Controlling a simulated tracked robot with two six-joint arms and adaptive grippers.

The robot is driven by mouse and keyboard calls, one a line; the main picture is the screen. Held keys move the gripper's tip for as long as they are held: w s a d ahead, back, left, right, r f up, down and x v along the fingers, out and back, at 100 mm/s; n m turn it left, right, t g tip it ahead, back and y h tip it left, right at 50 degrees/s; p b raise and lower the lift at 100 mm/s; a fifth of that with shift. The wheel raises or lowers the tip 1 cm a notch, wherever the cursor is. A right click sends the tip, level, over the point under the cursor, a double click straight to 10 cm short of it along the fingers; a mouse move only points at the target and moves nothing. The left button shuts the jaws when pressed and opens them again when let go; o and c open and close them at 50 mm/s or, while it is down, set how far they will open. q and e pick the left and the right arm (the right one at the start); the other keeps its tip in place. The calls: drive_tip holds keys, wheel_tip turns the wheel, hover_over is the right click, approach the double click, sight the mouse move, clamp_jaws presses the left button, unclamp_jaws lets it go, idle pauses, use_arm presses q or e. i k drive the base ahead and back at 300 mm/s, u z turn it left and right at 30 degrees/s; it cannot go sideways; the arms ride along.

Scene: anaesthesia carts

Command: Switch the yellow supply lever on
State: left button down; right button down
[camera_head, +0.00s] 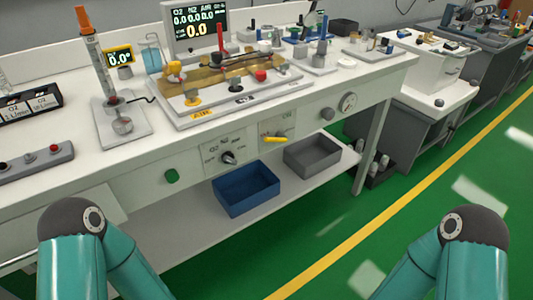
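The yellow supply lever (275,139) is on a small light panel (283,127) on the front face of the white workbench. The lever lies roughly horizontal, and the panel's small lettering is too blurred to read. Only teal links of my two arms show, at the lower left and lower right. Neither gripper is in the frame, and nothing of mine is near the lever.
Left of the lever is a selector knob (228,158), and farther left a green knob (172,176). A blue bin (246,188) and a grey bin (312,156) stand below on the shelf. The green floor in front is clear.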

sight(281, 138)
drive_tip(key=z, duration=1.5)
drive_tip(key=i, duration=0.15)
drive_tip(key=u, duration=3.05)
drive_tip(key=k, duration=1.7)
drive_tip(key=z, duration=0.3)
drive_tip(key=i, duration=1)
drive_tip(key=z, duration=0.1)
